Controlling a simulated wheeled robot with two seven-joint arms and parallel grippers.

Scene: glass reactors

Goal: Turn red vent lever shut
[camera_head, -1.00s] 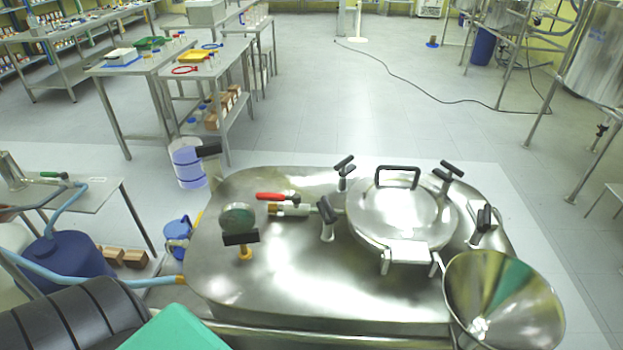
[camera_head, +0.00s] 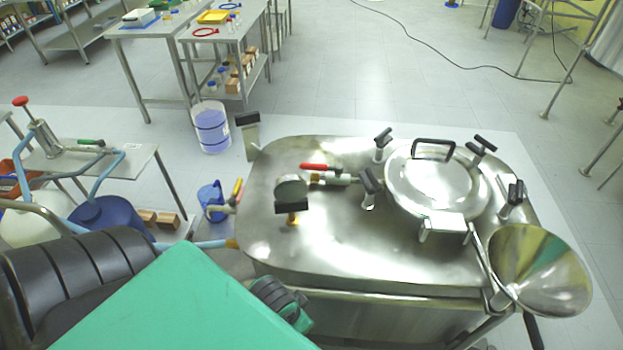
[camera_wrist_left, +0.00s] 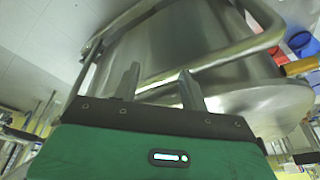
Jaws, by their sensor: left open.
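The red vent lever (camera_head: 314,167) sits on top of the steel reactor (camera_head: 345,262), left of the round lid, on a small metal valve (camera_head: 333,180). In the head view its handle lies roughly level, left to right along the valve. My left gripper (camera_wrist_left: 160,82) shows in the left wrist view with its two fingers apart and nothing between them. Steel tubing and the reactor's curved metal lie beyond the fingers. The lever cannot be made out there. In the head view my green left arm is low in front of the reactor. My right gripper is not seen.
A gauge (camera_head: 291,188) stands just left of the valve. Black-handled clamps (camera_head: 369,182) ring the lid (camera_head: 437,185). A steel funnel (camera_head: 540,270) is at the right front. A blue jug (camera_head: 211,199) and a small table (camera_head: 120,165) stand left of the reactor.

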